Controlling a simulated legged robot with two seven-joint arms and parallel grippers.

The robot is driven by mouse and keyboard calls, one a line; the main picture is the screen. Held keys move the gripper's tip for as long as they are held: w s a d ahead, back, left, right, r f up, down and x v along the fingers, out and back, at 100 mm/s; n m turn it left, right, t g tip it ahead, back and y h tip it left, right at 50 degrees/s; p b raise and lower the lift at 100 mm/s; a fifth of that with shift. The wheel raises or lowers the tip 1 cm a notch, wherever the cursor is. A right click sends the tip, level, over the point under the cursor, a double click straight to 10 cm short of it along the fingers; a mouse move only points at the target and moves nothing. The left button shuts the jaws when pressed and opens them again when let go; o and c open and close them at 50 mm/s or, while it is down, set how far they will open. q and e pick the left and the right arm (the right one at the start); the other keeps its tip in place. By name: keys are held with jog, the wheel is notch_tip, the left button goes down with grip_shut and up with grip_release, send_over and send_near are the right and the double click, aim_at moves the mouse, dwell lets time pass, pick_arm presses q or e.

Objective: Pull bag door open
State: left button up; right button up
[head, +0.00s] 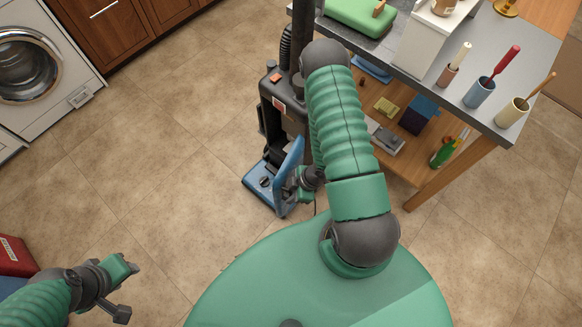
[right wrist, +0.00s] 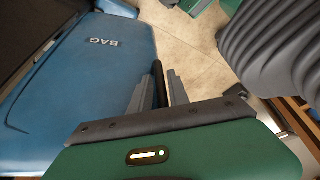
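An upright vacuum cleaner (head: 284,100) stands on the floor beside the workbench. Its blue bag door (head: 292,163) stands tilted away from the dark body, so it is at least partly open. In the right wrist view the blue panel marked BAG (right wrist: 92,62) fills the left side, next to a dark area. My right gripper (head: 305,182) is low at the door's right side. In the wrist view, its grey fingers (right wrist: 160,90) lie on both sides of a dark bar (right wrist: 158,80) and appear shut on it.
The workbench (head: 497,123) at the right carries cups with tools, and its lower shelf (head: 400,160) holds small items. A washing machine (head: 40,65) is at the upper left, a red box (head: 15,257) at the lower left. The tiled floor between is clear.

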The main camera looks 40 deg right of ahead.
jog(key=p+v, duration=0.6)
jog(key=v, duration=1)
jog(key=shift+s+r, duration=0.2)
jog(key=shift+r, duration=0.15)
jog(key=shift+d, duration=0.2)
